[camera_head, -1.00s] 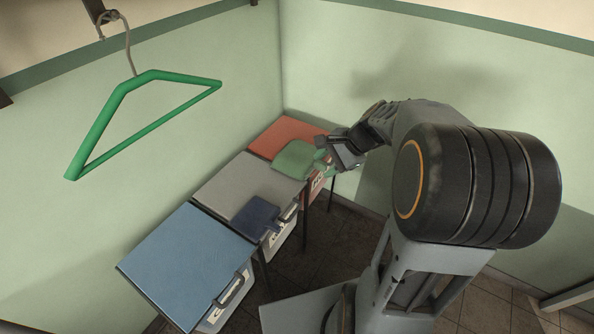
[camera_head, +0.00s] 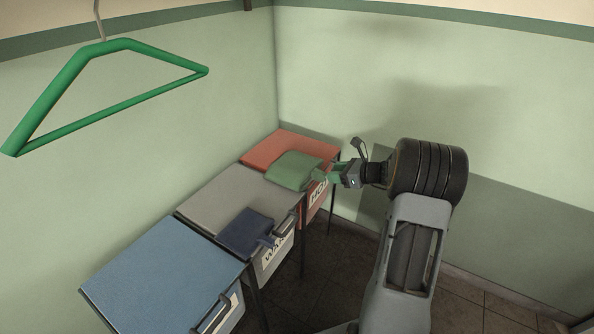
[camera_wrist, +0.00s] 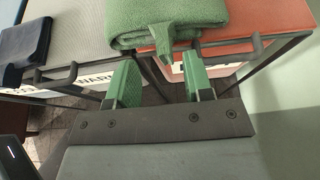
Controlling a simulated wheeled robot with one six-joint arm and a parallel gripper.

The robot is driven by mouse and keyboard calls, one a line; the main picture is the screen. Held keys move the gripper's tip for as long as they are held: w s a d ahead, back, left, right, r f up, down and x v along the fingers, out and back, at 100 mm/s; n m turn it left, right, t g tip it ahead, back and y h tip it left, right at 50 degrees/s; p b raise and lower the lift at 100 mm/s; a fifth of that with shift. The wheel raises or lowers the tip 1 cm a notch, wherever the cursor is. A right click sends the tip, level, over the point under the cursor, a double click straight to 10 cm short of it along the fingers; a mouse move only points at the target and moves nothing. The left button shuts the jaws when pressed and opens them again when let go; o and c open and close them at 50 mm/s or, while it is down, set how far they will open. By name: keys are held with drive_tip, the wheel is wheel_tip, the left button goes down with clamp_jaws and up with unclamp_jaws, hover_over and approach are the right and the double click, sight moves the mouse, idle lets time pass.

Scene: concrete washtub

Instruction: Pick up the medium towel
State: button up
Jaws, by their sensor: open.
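A folded green towel (camera_head: 296,170) lies across the red-topped table and the edge of the grey-topped one, its loop pointing toward my gripper. In the wrist view the green towel (camera_wrist: 165,17) is just ahead, with its loop (camera_wrist: 172,36) hanging over the front edge. A smaller folded navy towel (camera_head: 246,231) lies on the grey top and also shows in the wrist view (camera_wrist: 24,45). I cannot tell by size which is the medium one. My gripper (camera_head: 335,174) is open and empty, its green fingers (camera_wrist: 161,83) apart and short of the green towel.
A blue-topped table (camera_head: 165,273), a grey-topped table (camera_head: 215,201) and a red-topped table (camera_head: 290,147) stand in a row along the wall, with bar handles (camera_wrist: 55,78) at their front edges. A green hanger (camera_head: 100,95) hangs at the upper left.

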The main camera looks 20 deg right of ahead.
sight(321, 172)
drive_tip(key=shift+b+x, duration=1)
drive_tip(key=shift+x, duration=2.1)
drive_tip(key=shift+d+f, duration=0.1)
drive_tip(key=shift+d, duration=0.15)
clamp_jaws()
